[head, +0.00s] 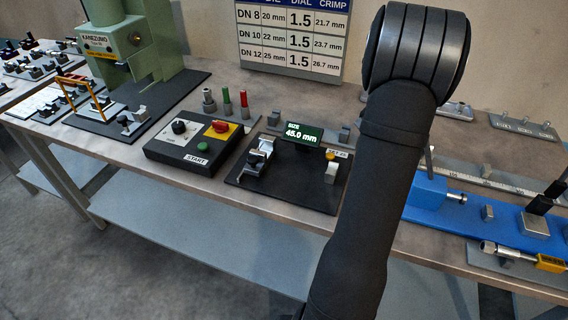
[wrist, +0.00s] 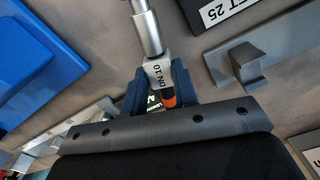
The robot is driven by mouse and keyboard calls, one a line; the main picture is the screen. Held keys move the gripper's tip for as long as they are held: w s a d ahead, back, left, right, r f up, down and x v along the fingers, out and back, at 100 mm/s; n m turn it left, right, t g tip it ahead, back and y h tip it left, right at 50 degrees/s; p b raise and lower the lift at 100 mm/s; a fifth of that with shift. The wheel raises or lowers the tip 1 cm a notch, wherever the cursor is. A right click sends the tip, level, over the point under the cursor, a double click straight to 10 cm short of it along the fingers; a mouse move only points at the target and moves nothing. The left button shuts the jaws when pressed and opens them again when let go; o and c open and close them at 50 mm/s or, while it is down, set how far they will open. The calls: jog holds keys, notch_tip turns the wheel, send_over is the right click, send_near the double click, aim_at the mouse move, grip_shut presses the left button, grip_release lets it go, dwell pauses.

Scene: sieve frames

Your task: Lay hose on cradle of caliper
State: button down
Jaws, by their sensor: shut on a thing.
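The caliper (head: 240,181) is a dark plate on the bench with small metal blocks and a green display reading SIZE 45.0 mm (head: 303,134). Which block is its cradle I cannot tell for certain. In the wrist view, my gripper (wrist: 158,84) has its blue fingers shut on the hose (wrist: 157,72), by a grey part marked DN 10. A silver metal end (wrist: 147,32) runs up from there, and an orange bit shows between the fingers. In the head view my arm hides the gripper and the held hose.
A control box (head: 185,155) with a START label stands left of the caliper, and a green press (head: 120,40) farther left. A blue fixture (head: 425,200) and a fitting with a yellow tag (head: 550,263) lie to the right. A dial chart (head: 292,38) is behind.

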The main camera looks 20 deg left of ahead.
jog(key=shift+w, duration=0.1)
dwell(0.3)
jog(key=w+d, duration=0.1)
jog(key=w, duration=0.1)
jog(key=w+d+r+n, duration=0.1)
jog(key=w, duration=0.1)
jog(key=w+d+n, duration=0.1)
jog(key=w+d, duration=0.1)
jog(key=shift+w+r, duration=0.35)
jog(key=shift+w, duration=0.05)
jog(key=shift+w+r+n, duration=0.7)
jog(key=shift+w+n, duration=0.05)
jog(key=shift+n, duration=0.25)
jog(key=s+a+r+n, duration=0.2)
jog(key=s+a+n, duration=0.15)
jog(key=a, duration=0.25)
jog(key=s+a+r+n, duration=0.3)
jog(key=a+n, duration=0.1)
jog(key=a, duration=0.1)
notch_tip(320, 180, up, 3)
jog(key=n, duration=1)
send_over(302, 169)
jog(key=shift+s+a+f, duration=0.1)
jog(key=shift+f, duration=4.45)
jog(key=shift+f, duration=0.55)
